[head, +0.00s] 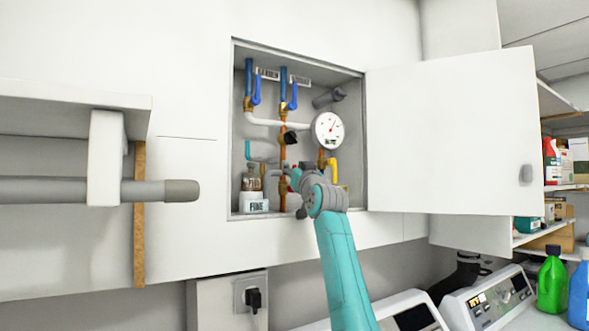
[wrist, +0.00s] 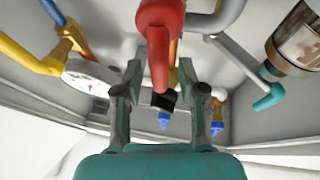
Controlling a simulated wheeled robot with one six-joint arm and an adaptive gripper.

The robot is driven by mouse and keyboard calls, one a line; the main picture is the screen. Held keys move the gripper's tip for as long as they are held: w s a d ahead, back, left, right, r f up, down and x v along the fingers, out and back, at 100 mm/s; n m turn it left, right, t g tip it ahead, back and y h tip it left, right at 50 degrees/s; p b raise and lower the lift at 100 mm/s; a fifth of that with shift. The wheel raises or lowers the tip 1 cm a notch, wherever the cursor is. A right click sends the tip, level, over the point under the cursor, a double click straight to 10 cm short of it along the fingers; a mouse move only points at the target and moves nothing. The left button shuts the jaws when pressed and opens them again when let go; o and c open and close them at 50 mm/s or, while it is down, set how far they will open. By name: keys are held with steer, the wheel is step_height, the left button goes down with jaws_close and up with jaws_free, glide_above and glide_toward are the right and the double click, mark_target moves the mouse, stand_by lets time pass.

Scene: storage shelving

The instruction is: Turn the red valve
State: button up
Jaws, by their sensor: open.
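The red valve (wrist: 160,40) has a thick red handle, large at the top middle of the wrist view. Its end points down into the gap between my two fingers. My gripper (wrist: 160,72) is open, with one finger on each side of the handle and visible gaps to both. In the head view, my gripper (head: 288,177) reaches into the open wall cabinet at the lower pipes. There only a small patch of the red valve (head: 295,176) shows, and my wrist hides most of it.
The cabinet holds copper pipes, a round gauge (head: 328,130), blue-handled valves (head: 292,97), a yellow pipe (head: 333,168) and a filter (head: 254,201) left of my gripper. The open cabinet door (head: 450,135) stands to the right. A grey bar (head: 100,190) juts out at left.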

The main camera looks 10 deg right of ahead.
steer(key=shift+c, duration=0.2)
jaws_close()
steer(key=shift+d+m, duration=0.1)
steer(key=shift+m, duration=0.3)
steer(key=d+f+m+g+h, duration=0.1)
steer(key=m, duration=0.4)
steer(key=w+d+f+m+g+h, duration=0.1)
steer(key=d+m+g+h, duration=0.1)
steer(key=m, duration=0.2)
steer(key=d+f+m+g+h, duration=0.1)
steer(key=d+m+h, duration=0.1)
steer(key=m, duration=0.3)
steer(key=shift+w+f+m+g, duration=0.2)
steer(key=shift+w+m+g, duration=0.1)
steer(key=shift+w, duration=0.05)
steer(key=shift+w+d+f+m+g+y, duration=0.1)
steer(key=shift+d+f+m+g+y, duration=0.1)
steer(key=shift+f+m+g, duration=0.65)
steer(key=shift+d+f+m+g+y, duration=0.15)
steer(key=shift+f+m, duration=0.3)
steer(key=shift+m, duration=0.8)
steer(key=shift+a, duration=0.1)
